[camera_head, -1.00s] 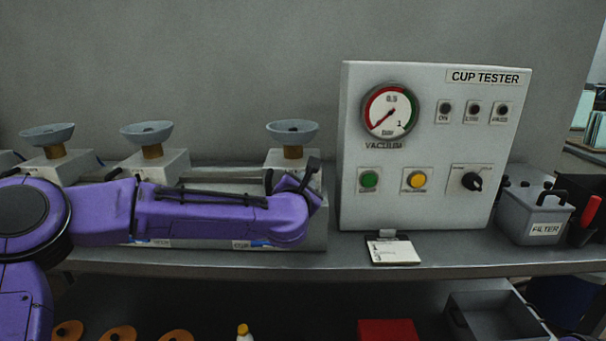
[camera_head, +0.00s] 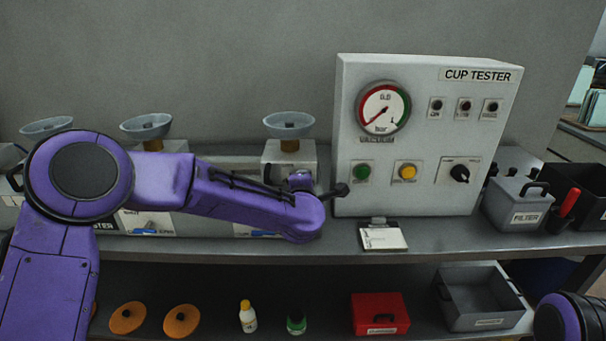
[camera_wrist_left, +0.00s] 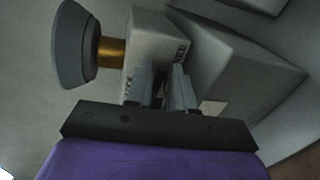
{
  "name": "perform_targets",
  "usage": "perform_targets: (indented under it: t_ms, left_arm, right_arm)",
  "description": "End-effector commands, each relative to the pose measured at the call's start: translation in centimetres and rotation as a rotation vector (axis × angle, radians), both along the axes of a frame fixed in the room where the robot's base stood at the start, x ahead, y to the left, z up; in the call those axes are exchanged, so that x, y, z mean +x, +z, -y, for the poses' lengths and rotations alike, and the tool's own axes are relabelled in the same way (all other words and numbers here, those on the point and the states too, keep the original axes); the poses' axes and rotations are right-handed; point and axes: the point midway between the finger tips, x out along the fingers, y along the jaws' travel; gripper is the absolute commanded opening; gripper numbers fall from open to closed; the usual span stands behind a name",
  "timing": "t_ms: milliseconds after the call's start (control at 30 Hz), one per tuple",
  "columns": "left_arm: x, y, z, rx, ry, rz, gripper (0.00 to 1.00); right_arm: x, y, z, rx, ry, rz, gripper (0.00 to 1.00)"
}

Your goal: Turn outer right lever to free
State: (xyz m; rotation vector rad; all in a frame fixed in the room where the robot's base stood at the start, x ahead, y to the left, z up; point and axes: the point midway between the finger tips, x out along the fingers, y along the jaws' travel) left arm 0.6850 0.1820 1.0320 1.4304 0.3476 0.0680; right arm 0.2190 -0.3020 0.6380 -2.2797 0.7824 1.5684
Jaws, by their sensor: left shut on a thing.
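The rightmost cup station, a pale block (camera_head: 279,157) with a grey cup (camera_head: 288,124) on a brass stem, stands left of the tester. In the wrist view its block (camera_wrist_left: 150,45) and cup (camera_wrist_left: 75,45) appear turned sideways. My left gripper (camera_wrist_left: 162,95) is shut at the block's face, its two fingers around a dark part that I take to be the lever, mostly hidden between them. Lettering ending in "EE" (camera_wrist_left: 181,52) shows beside the fingers. My right gripper is out of the picture.
The CUP TESTER box (camera_head: 425,135) stands just right of my left wrist, with a notepad (camera_head: 382,237) before it. The filter box (camera_head: 515,205) is farther right. Below, the shelf holds orange discs (camera_head: 127,317), bottles (camera_head: 247,316), a red box (camera_head: 380,313) and a grey bin (camera_head: 482,310).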

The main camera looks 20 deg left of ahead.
Motion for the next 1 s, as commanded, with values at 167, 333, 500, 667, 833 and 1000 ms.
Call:
perform_targets:
  t_ms: [167, 333, 500, 667, 833, 1000]
  left_arm:
    - [0.00, 0.00, 0.03, 0.066, -0.001, -0.020, 0.00]
    - [0.00, -0.15, 0.05, 0.101, -0.001, -0.029, 0.00]
    - [0.00, -0.22, 0.02, 0.112, -0.001, -0.032, 0.00]
    - [0.00, -0.25, 0.00, 0.112, -0.001, -0.032, 0.00]
    - [-0.01, -0.24, 0.01, 0.111, -0.001, -0.033, 0.29]
    - [-0.01, -0.23, -0.01, 0.111, 0.000, -0.032, 0.39]
  right_arm:
    - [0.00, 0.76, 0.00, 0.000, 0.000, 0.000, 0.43]
    - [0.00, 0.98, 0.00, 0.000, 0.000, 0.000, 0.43]
    - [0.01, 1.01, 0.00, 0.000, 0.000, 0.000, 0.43]
    - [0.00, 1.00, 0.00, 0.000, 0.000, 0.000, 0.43]
    - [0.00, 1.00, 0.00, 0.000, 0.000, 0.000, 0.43]
    - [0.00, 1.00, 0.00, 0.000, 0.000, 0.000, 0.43]
